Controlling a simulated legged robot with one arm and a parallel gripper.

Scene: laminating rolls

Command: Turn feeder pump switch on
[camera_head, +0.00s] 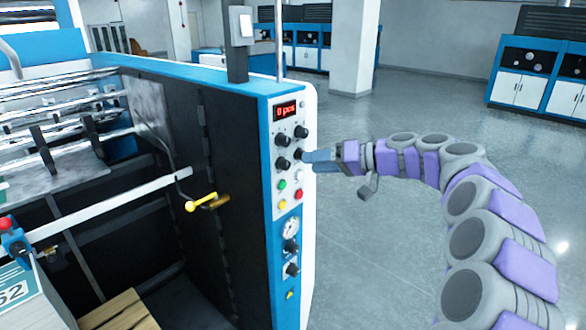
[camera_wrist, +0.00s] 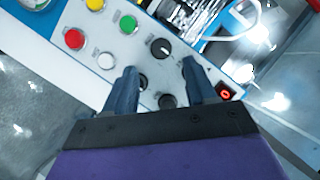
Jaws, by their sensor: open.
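The blue-edged control panel (camera_head: 289,190) stands at the machine's front corner, with several black rotary knobs. Which one is the feeder pump switch cannot be told; the labels are too small to read. My gripper (camera_head: 308,156) is at the panel's right side, by the lower right knob (camera_head: 299,155) of the upper group. In the wrist view my gripper (camera_wrist: 160,66) is open, its two fingers pointing at the panel. A black knob (camera_wrist: 144,81) shows between them, close to the left finger. A knob with a white mark (camera_wrist: 160,47) lies just beyond the fingertips.
Below the knobs are green (camera_head: 282,185), yellow (camera_head: 282,205) and red (camera_head: 299,194) buttons, then a gauge (camera_head: 291,227). A red display (camera_head: 286,110) reads "0 pcs". A yellow-ended handle (camera_head: 203,202) juts out left of the panel. Open floor (camera_head: 400,125) lies right.

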